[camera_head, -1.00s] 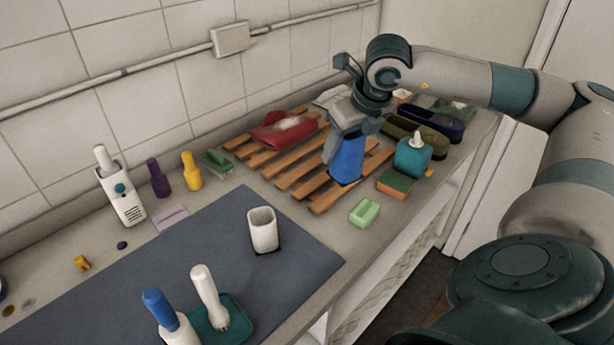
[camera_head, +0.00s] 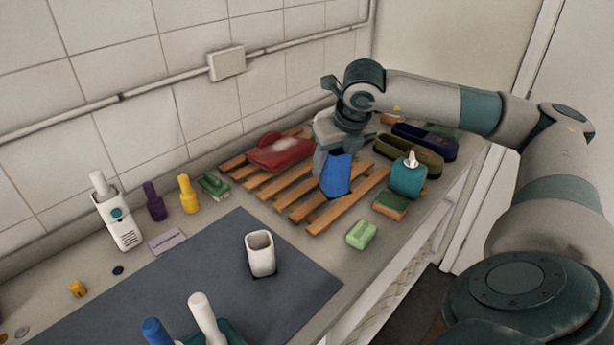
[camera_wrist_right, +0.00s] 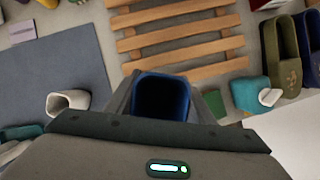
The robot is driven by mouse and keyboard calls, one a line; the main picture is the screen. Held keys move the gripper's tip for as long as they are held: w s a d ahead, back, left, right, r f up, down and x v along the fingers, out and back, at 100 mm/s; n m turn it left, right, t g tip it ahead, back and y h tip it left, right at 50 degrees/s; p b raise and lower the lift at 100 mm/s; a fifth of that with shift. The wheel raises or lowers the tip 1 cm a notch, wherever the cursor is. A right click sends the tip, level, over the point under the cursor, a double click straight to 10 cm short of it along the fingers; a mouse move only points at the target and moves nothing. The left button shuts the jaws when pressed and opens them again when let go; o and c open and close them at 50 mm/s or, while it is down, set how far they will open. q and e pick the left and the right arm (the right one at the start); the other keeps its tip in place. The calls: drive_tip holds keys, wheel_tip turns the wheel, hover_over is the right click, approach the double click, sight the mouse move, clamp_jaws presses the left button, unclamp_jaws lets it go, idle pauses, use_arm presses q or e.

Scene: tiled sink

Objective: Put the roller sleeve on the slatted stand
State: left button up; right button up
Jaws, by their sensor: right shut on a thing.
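A blue hollow sleeve (camera_head: 337,176), which I take as the roller sleeve, is upright in my right gripper (camera_head: 334,152). The gripper is shut on it from above. In the right wrist view the sleeve (camera_wrist_right: 162,98) shows its open, dark top between the fingers. The wooden slatted stand (camera_head: 291,190) lies on the counter, and the sleeve appears over its right part in the head view. I cannot tell whether its base touches the slats. The stand also shows at the top of the right wrist view (camera_wrist_right: 178,37). My left gripper is out of view.
A red item (camera_head: 279,153) lies on the stand's back left. A teal dispenser (camera_head: 408,177), a sponge (camera_head: 390,207) and green soap (camera_head: 361,234) sit to its right and front. A white hollow holder (camera_head: 261,256) stands on the dark mat (camera_head: 210,275).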

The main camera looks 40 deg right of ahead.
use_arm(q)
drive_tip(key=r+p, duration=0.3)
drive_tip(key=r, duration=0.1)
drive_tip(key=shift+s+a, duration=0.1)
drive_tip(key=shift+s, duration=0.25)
use_arm(e)
drive_tip(key=w+f, duration=0.5)
drive_tip(key=w, duration=0.3)
drive_tip(key=shift+w, duration=0.4)
drive_tip(key=shift+f, duration=0.1)
wheel_tip(320, 180, down, 3)
drive_tip(key=shift+f+p, duration=0.1)
drive_tip(key=shift+p, duration=1.15)
drive_tip(key=shift+f, duration=0.4)
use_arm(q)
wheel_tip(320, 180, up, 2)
